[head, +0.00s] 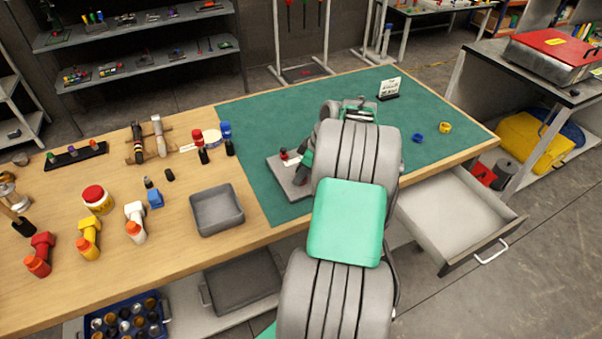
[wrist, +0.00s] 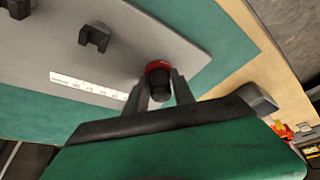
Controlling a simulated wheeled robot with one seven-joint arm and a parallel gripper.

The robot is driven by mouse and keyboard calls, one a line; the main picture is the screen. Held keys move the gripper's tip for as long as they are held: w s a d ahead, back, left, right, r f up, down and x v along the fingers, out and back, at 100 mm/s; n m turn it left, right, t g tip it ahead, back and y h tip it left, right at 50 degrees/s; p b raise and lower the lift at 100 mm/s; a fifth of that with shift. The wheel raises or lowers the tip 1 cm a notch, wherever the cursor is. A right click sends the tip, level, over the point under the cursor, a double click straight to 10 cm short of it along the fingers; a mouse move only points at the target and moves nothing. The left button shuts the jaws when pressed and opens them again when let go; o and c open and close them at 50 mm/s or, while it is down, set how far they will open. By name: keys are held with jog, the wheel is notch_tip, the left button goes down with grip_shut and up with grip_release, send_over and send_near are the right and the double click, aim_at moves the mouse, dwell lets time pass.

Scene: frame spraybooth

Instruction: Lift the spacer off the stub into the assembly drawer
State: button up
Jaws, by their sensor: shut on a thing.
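In the wrist view a red ring-like piece (wrist: 157,67), seemingly the spacer, shows around or behind a dark stub (wrist: 159,90). My gripper (wrist: 156,82) is shut on the spacer, one finger on each side. A grey plate (wrist: 190,42) with a white label strip lies beneath. In the head view the plate (head: 289,187) sits on the green mat, partly hidden by my arm, with a small red and dark piece (head: 284,155) on it. The drawer (head: 450,210) under the bench's right end is pulled open and its visible floor looks empty.
A blue ring (head: 417,138) and a yellow ring (head: 445,127) lie on the mat (head: 260,115). A small sign (head: 389,89) stands behind them. A grey tray (head: 217,210), bottles and tools occupy the wooden bench to the left. A side table (head: 560,85) stands beyond the drawer.

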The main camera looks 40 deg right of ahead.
jog(key=shift+r, duration=0.1)
grip_shut()
jog(key=shift+r+p, duration=1.9)
jog(key=shift+r, duration=1.25)
